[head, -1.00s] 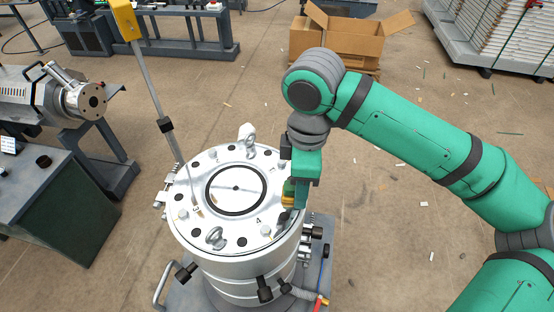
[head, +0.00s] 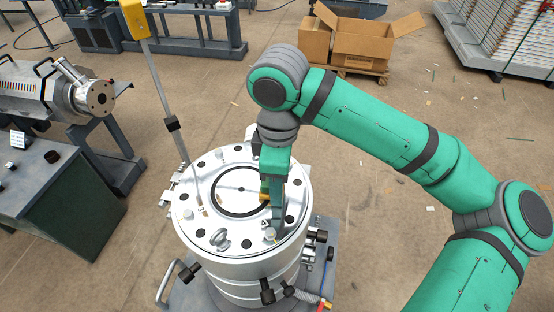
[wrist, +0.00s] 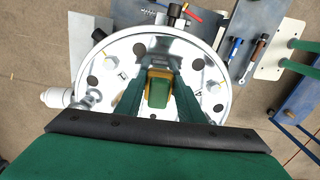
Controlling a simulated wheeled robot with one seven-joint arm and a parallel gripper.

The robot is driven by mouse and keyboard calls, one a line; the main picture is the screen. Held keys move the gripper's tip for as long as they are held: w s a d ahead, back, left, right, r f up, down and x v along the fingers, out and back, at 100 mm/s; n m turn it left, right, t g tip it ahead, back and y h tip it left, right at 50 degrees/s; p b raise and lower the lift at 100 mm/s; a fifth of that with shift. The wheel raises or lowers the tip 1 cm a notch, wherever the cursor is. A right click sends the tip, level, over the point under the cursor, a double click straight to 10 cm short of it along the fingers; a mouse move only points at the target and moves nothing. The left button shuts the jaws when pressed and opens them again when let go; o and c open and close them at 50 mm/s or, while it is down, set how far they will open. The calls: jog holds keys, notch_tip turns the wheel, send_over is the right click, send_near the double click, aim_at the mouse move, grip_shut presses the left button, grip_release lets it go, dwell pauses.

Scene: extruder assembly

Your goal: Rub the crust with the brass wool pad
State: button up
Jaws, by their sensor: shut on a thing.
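My gripper (head: 271,208) is shut on the brass wool pad (wrist: 158,92), a yellow block with a green part, held between its two green fingers. In the head view a bit of the yellow pad (head: 264,192) shows at the left of the fingers. The gripper points down over the right part of the round silver lid (head: 232,168), between the dark central ring and the rim. I cannot tell whether the pad touches the lid. I cannot make out the crust; the pad and fingers cover part of the lid.
A tall rod with a yellow head (head: 135,18) rises at the lid's left.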

notch_tip(320, 180, up, 6)
jog(key=shift+d+f, duration=0.1)
jog(key=shift+w+r, duration=0.1)
jog(key=shift+r, duration=1.1)
jog(key=shift+d, duration=0.15)
